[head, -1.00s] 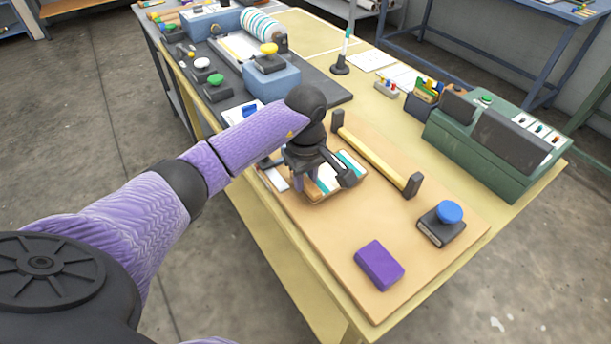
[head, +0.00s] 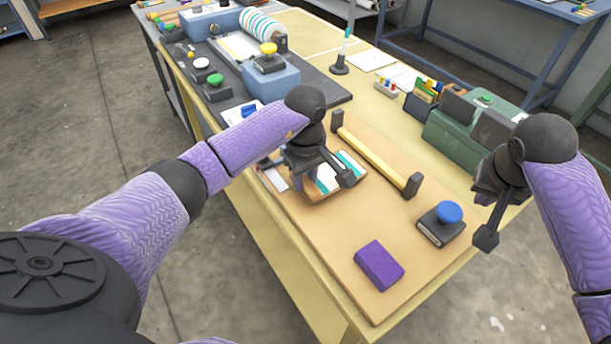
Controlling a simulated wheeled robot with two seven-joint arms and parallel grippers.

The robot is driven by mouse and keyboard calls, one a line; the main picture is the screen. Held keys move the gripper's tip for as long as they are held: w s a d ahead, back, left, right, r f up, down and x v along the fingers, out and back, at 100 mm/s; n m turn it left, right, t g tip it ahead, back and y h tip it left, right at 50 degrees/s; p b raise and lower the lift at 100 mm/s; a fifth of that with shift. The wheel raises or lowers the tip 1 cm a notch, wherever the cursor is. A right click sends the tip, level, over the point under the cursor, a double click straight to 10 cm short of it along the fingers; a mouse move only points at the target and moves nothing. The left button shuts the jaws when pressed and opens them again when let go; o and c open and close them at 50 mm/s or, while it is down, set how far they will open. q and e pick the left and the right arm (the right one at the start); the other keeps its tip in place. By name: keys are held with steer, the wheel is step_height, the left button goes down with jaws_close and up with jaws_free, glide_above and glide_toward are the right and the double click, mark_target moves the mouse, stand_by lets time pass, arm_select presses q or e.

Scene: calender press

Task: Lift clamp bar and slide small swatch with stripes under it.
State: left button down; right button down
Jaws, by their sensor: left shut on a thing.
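The clamp bar (head: 375,155) is a yellow bar with a dark block at each end, lying across the tan board. A white swatch with teal stripes (head: 350,161) shows at a wooden tray left of the bar, partly hidden by my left gripper. My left gripper (head: 306,188) points down over the tray and is shut on the striped material; its fingertips are mostly hidden. My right gripper (head: 484,208) hangs over the right side of the table, right of the blue-knobbed block and apart from the bar.
On the tan board (head: 330,250) lie a purple block (head: 379,265) and a dark block with a blue knob (head: 441,224). A green control box (head: 455,135) stands behind my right gripper. The board between the purple block and the bar is clear.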

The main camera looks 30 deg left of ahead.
mark_target(450, 212)
steer(key=a+r, duration=0.3)
steer(key=r, duration=0.2)
steer(key=shift+t, duration=0.4)
steer(key=shift+s+a+f, duration=0.1)
steer(key=shift+s+f, duration=0.1)
steer(key=shift+f, duration=1.4)
steer(key=shift+s+a+f, duration=0.1)
steer(key=shift+s+f, duration=0.05)
steer(key=shift+f, duration=1.45)
steer(key=shift+f, duration=0.1)
steer(key=shift+f, duration=2)
steer(key=shift+s, duration=0.1)
arm_select(q)
steer(key=shift+w+d+f, duration=0.35)
steer(key=shift+w+f, duration=0.15)
steer(key=shift+w, duration=0.2)
